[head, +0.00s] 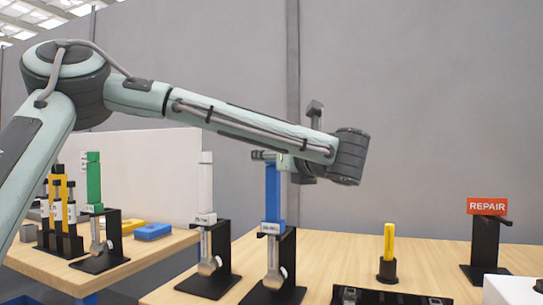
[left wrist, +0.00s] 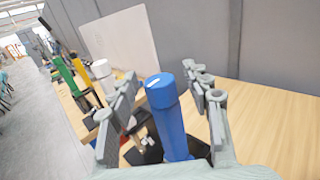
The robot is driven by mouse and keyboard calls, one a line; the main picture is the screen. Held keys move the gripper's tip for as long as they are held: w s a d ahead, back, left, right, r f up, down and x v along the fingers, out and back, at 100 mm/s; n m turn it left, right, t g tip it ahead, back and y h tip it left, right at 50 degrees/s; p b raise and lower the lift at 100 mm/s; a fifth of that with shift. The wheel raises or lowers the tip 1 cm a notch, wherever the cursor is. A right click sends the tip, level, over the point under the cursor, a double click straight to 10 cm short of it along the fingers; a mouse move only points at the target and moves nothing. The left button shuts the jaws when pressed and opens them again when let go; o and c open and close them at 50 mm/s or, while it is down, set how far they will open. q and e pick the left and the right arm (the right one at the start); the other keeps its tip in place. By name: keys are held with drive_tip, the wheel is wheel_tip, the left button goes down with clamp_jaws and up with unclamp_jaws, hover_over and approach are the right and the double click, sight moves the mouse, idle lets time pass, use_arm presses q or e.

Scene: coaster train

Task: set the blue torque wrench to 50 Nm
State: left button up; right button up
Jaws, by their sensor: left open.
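The blue torque wrench (head: 273,195) stands upright in a black stand (head: 290,262) on the wooden table, handle up and head down. A white collar with a small label (head: 271,228) sits below the blue handle; its setting is too small to read. My left gripper (head: 268,156) is at the top of the handle in the head view, partly hidden by my arm. In the left wrist view, the open fingers of my left gripper (left wrist: 161,77) are on either side of the blue handle (left wrist: 168,118), with gaps visible. My right gripper is not in view.
A white wrench (head: 206,185) and a green wrench (head: 94,182) stand in similar stands to the left. A yellow tool (head: 389,240) and a red REPAIR sign (head: 487,206) are to the right. A black tray (head: 385,297) lies at the front edge.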

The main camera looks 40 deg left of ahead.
use_arm(q)
clamp_jaws()
drive_tip(key=shift+m+t, duration=0.3)
drive_tip(key=shift+t, duration=0.1)
